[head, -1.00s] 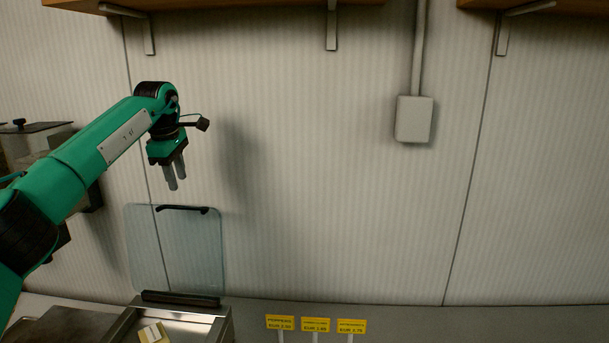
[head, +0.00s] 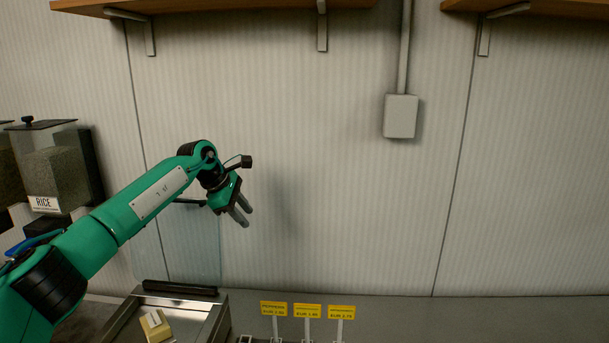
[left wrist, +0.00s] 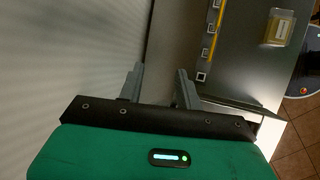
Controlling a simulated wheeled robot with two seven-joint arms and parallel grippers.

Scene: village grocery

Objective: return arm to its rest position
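My left arm comes in from the left in the head view, green with black joints. My left gripper (head: 244,212) hangs in the air in front of the wall, above the counter and to the right of the glass lid. In the left wrist view its two grey fingers (left wrist: 160,88) stand apart with nothing between them. My right gripper shows in neither view.
A rice dispenser (head: 54,178) stands at the left. A raised glass lid (head: 180,248) rises behind a metal case (head: 205,315) holding a yellowish block (head: 155,325). Yellow price tags (head: 307,311) stand at the counter's front. Shelves (head: 220,5) hang above.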

